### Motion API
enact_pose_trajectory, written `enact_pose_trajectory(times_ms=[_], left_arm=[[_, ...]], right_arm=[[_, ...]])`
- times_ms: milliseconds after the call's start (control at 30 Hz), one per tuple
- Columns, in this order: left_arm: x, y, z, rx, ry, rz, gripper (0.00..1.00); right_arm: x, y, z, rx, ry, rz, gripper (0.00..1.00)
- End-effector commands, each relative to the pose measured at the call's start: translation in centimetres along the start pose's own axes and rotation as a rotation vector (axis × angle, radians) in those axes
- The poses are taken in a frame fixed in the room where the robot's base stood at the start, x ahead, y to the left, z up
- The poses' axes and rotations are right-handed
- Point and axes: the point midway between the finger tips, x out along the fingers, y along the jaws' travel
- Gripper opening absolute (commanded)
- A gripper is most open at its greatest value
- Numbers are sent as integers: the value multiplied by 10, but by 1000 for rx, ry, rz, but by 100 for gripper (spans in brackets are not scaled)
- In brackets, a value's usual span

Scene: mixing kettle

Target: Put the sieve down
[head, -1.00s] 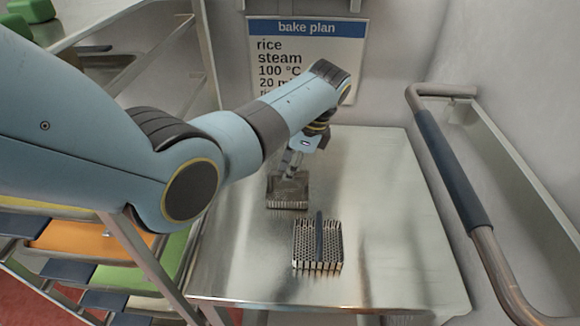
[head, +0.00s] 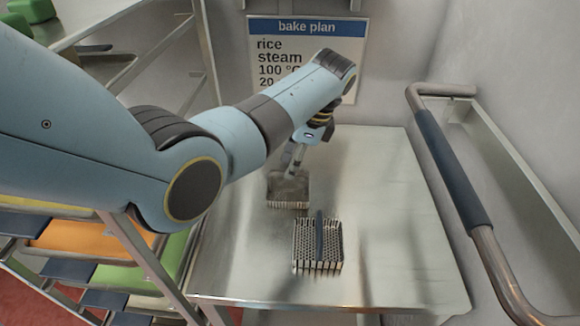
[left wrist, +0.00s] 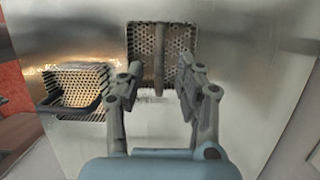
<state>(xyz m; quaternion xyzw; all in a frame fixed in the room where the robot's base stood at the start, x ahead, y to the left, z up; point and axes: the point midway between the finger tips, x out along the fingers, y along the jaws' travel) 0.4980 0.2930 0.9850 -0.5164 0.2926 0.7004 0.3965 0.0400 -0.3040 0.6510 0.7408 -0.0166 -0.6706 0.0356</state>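One perforated metal sieve (head: 288,190) stands on the steel table toward the back, below my left gripper (head: 290,168). A second, similar sieve (head: 318,250) with a dark bar handle stands nearer the front. In the left wrist view, my left gripper (left wrist: 163,84) has its two fingers spread apart. The back sieve (left wrist: 175,42) shows beyond the fingertips, with its upright handle bar between them and gaps on both sides. The other sieve (left wrist: 82,88) lies to the left there. My right gripper is not in view.
The steel table (head: 400,220) is bare to the right of the sieves. A rail with a dark grip (head: 450,170) runs along the right. A bake plan sign (head: 305,60) is on the back wall. A rack with coloured trays (head: 95,240) stands at the left.

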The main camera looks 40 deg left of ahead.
Motion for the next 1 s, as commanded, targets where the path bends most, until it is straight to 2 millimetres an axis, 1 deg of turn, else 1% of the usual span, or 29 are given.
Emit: enact_pose_trajectory(times_ms=[33, 200, 300, 433, 500, 600, 1000], left_arm=[[-12, 0, -1, -1, 4, -4, 35], [-51, -1, -1, -1, 4, -5, 35], [-71, -1, -1, -1, 3, -3, 35], [-90, 0, -1, -1, 1, -2, 35], [-97, -1, 0, -1, 1, -2, 35], [-101, 0, 0, -1, 0, -1, 35], [-101, 0, 0, -1, 0, 0, 35]], right_arm=[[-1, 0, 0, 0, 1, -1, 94], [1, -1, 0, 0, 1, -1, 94], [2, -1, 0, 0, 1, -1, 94], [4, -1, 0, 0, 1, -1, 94], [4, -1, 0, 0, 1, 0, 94], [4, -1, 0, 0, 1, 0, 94], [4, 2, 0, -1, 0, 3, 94]])
